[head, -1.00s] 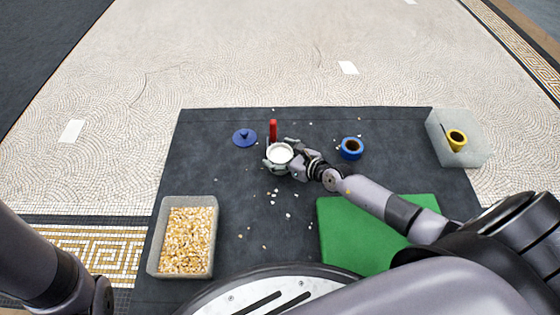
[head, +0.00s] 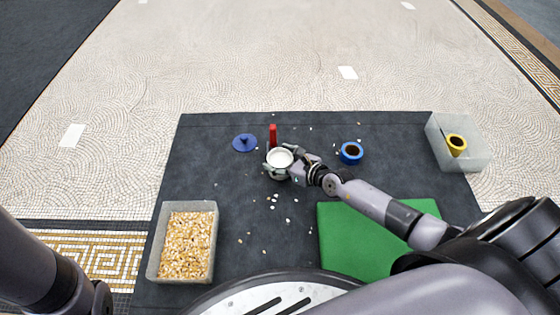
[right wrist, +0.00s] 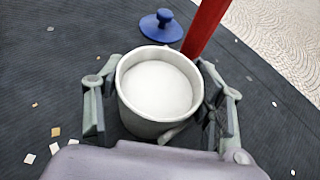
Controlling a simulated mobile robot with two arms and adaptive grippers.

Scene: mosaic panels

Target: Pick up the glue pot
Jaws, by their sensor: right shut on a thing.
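The glue pot (head: 280,158) is a round pale grey pot with white content, upright near the middle of the dark mat. It also fills the middle of the right wrist view (right wrist: 157,90). My right gripper (head: 279,168) is shut on the pot, with one finger on each side of its wall in the right wrist view (right wrist: 160,112). I cannot tell whether the pot's base touches the mat. A blue lid with a knob (head: 245,142) lies on the mat to the left of the pot. My left gripper is out of view; only part of my left arm shows.
A red upright object (head: 273,135) stands just behind the pot. A blue ring-shaped pot (head: 351,153) is to the right. A tray of tan chips (head: 154,268) is front left, a green mat (head: 365,235) front right. A translucent bin (head: 476,160) holds a yellow cup (head: 456,141). Small chips lie scattered.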

